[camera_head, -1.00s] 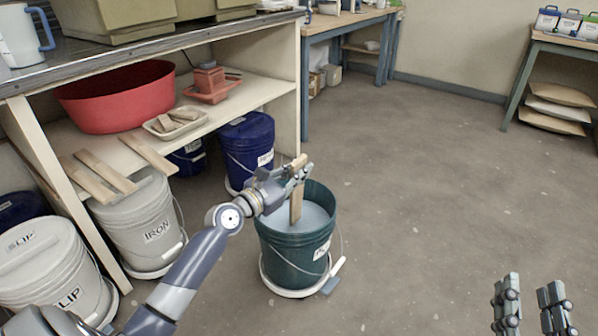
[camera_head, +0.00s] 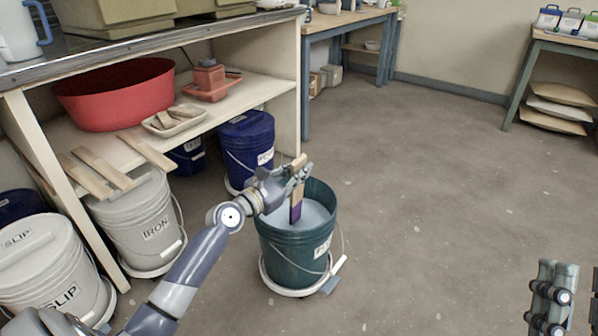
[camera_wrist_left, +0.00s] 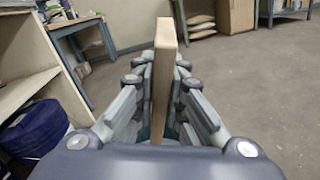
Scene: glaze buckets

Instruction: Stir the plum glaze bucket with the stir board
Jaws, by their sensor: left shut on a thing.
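A dark green bucket (camera_head: 285,262) with pale bluish-grey liquid (camera_head: 318,213) stands open on the floor. Its label is only partly readable. My left gripper (camera_head: 297,178) is shut on the wooden stir board (camera_head: 299,161) above the bucket. The board is held roughly upright, and its lower part is purple, reaching down to the liquid; whether its tip is under the surface is hard to tell. In the left wrist view the board (camera_wrist_left: 165,62) stands between the fingers (camera_wrist_left: 160,95). My right gripper (camera_head: 573,297) is at the lower right, fingers apart, empty and partly cut off.
The bucket sits on a white wheeled base (camera_head: 290,291). A shelf unit (camera_head: 286,90) stands to the left, with a red basin (camera_head: 118,95) and loose boards (camera_head: 104,170). Lidded white buckets (camera_head: 50,268) and a blue bucket (camera_head: 247,145) are nearby. Floor to the right is clear.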

